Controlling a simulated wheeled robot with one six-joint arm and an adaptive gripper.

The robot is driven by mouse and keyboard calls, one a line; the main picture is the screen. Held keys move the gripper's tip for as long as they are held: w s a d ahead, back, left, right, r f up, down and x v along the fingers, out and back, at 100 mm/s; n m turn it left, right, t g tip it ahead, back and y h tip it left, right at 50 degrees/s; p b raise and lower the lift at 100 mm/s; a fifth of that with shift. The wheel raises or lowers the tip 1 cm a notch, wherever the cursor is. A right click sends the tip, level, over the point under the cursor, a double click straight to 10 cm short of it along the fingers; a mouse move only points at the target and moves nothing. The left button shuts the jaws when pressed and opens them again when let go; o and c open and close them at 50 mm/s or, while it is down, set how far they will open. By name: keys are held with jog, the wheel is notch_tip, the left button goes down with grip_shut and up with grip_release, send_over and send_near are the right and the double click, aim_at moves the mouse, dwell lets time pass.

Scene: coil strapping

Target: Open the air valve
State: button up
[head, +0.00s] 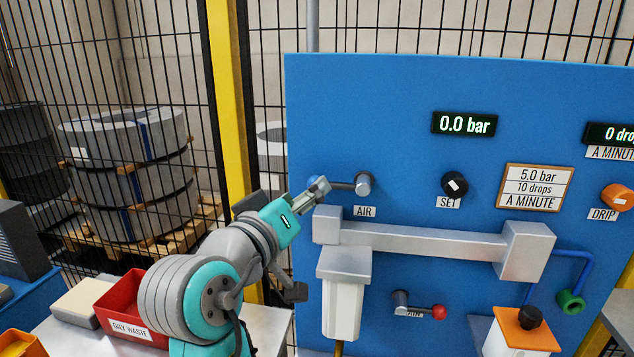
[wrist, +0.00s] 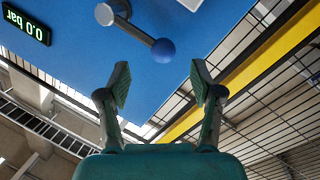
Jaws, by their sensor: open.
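The air valve (head: 350,184) is on the blue panel above the AIR label (head: 365,211). Its grey lever points left from a round grey hub and ends in a blue knob. The pressure display (head: 464,123) reads 0.0 bar.
A grey manifold (head: 420,241) and filter (head: 343,290) sit just below the valve. The black SET knob (head: 454,185) and orange DRIP knob (head: 615,197) are to its right. A red-knobbed lever (head: 420,306) is lower down. A yellow post (head: 229,100) and mesh fence stand left.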

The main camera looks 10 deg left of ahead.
aim_at(339, 184)
jog(key=shift+x, duration=2.95)
grip_shut()
